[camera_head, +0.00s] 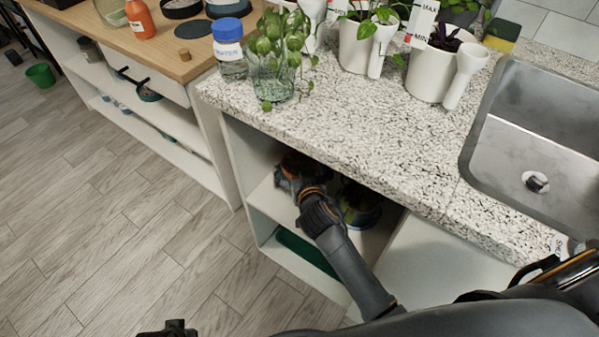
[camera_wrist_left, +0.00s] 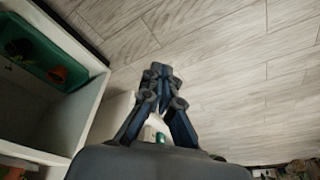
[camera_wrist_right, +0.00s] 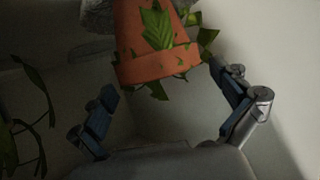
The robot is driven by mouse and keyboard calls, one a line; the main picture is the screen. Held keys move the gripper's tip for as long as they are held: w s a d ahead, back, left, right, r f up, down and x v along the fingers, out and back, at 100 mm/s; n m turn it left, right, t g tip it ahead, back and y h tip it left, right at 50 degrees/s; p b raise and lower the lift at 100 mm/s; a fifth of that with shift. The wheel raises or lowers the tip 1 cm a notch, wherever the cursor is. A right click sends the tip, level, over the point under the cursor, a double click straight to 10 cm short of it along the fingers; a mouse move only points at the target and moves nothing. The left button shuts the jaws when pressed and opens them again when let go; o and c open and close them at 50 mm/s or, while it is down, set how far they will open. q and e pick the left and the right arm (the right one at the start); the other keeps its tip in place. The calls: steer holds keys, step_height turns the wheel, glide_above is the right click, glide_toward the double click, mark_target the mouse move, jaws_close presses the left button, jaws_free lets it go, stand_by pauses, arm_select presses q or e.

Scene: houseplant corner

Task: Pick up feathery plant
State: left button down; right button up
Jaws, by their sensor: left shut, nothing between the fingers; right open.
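In the right wrist view a terracotta pot (camera_wrist_right: 138,68) with green pointed leaves hangs into view from the top, between the fingers of my right gripper (camera_wrist_right: 163,84). The gripper is open, with a finger on either side and no clear contact. In the head view my right gripper (camera_head: 292,172) reaches into the open shelf under the counter, and the pot is mostly hidden there. I cannot tell whether this is the feathery plant. My left gripper (camera_wrist_left: 160,76) is shut and empty above the floor, and it shows at the bottom edge of the head view (camera_head: 172,328).
Another plant (camera_head: 359,205) stands close to my right gripper on the shelf. A green tray (camera_wrist_left: 62,85) with terracotta pots sits in the lower compartment. The stone counter (camera_head: 380,150) overhangs my right gripper.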

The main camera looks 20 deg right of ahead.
mark_target(299, 163)
steer(key=shift+f+b+x, duration=0.2)
steer(key=shift+x, duration=0.75)
steer(key=shift+f+b+x, duration=0.15)
steer(key=shift+b+x, duration=0.05)
steer(key=shift+x, duration=0.75)
steer(key=shift+s, duration=0.2)
steer(key=c, duration=1.2)
arm_select(q)
step_height(299, 163, up, 4)
steer(key=shift+w+f, duration=0.1)
steer(key=shift+w, duration=0.05)
arm_select(e)
steer(key=shift+r, duration=0.1)
steer(key=shift+c, duration=0.4)
steer(key=shift+r, duration=0.1)
